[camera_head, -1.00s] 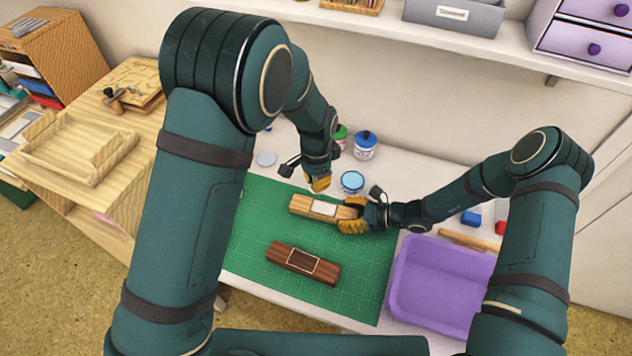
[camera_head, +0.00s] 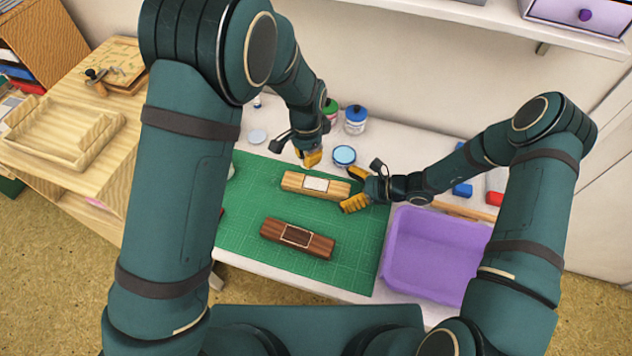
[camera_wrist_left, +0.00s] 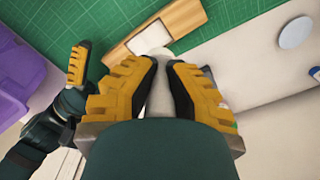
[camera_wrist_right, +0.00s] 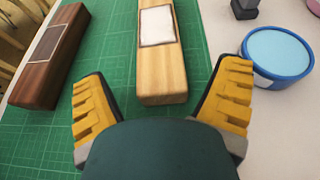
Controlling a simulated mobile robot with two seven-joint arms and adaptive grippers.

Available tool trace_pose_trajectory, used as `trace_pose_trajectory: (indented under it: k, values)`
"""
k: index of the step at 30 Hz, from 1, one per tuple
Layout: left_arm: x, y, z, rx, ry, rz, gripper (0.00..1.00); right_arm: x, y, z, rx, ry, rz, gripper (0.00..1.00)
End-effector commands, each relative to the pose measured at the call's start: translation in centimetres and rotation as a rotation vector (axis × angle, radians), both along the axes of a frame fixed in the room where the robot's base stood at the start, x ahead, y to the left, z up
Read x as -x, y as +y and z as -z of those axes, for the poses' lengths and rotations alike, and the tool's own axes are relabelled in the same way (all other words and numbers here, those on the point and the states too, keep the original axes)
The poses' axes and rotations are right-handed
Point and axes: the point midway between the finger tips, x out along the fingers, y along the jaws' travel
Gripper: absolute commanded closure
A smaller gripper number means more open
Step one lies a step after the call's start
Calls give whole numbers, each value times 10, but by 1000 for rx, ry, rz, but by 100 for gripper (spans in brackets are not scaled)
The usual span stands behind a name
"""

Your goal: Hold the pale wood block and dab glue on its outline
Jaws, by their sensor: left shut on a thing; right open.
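The pale wood block (camera_head: 292,183) lies on the green cutting mat (camera_head: 245,225), with a white rectangle on its top face. My left gripper (camera_head: 312,160) is above the block's far side, shut on a white glue applicator (camera_wrist_left: 158,98). In the left wrist view the applicator's white tip is close to the white rectangle; contact cannot be told. My right gripper (camera_wrist_right: 163,70) is open at the block's right end. In the right wrist view its fingers stand wide on both sides, with gaps to the wood.
A dark wood block (camera_head: 298,238) with a pale outline lies nearer on the mat. A purple tray (camera_head: 435,258) stands right of the mat. A blue round pad (camera_head: 344,155) and lidded jars (camera_head: 355,120) are behind. A shelf (camera_head: 440,15) hangs above.

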Motion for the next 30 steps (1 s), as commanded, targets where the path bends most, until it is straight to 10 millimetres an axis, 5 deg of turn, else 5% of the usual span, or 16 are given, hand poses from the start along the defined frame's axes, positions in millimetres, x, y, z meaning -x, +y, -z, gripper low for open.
trace_pose_trajectory:
  k: [9, 15, 30]
  values:
    - [0, 0, 0, 0, 0, 0, 100, 14, -60, -25, 2, -1, 4, 10]
    - [0, 0, 0, 0, 0, 0, 100, 21, -82, -34, 2, 0, 2, 10]
    - [0, 0, -8, 0, 0, 0, 100, 22, -87, -45, 0, 0, 0, 10]
